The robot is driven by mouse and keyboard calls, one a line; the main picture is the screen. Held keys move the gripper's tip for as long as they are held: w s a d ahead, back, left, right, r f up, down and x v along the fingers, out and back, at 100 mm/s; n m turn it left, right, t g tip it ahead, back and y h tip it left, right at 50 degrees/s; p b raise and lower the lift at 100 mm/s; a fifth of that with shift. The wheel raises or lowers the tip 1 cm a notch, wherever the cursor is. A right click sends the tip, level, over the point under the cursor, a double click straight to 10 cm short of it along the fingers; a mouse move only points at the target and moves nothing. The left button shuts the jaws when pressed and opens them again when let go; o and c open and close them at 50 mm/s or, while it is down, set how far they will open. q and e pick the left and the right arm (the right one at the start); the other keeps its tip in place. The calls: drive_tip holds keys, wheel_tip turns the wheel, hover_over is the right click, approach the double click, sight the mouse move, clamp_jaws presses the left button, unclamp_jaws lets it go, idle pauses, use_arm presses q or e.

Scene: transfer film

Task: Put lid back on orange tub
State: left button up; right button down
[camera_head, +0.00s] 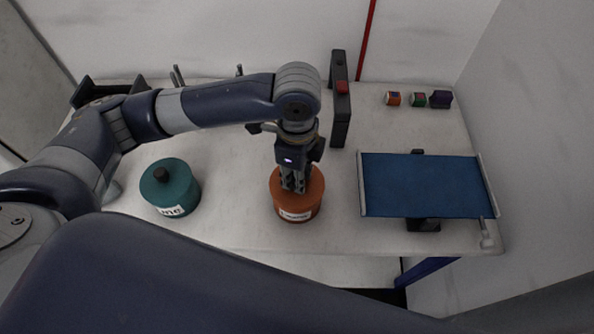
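The orange tub (297,214) stands on the white table near its front middle, with a white label on its front. A flat orange top (314,184), which looks like its lid, covers it; I cannot tell whether it sits flush. My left gripper (293,187) points straight down over the middle of this top. Its fingers are close together at the top's centre and hide any knob there. I cannot tell whether they grip it. My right gripper is out of view.
A teal tub (172,192) with a black-knobbed lid stands to the left. A blue tilted panel (425,185) on a stand is at the right. A dark upright frame (340,100) stands behind the orange tub. Several small coloured items (417,99) lie back right.

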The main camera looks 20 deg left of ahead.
use_arm(q)
drive_tip(key=p, duration=0.3)
drive_tip(key=shift+f, duration=0.15)
idle(2.8)
idle(0.3)
drive_tip(key=o, duration=0.9)
drive_tip(key=shift+o, duration=0.4)
drive_tip(key=o, duration=0.4)
drive_tip(key=shift+o, duration=0.2)
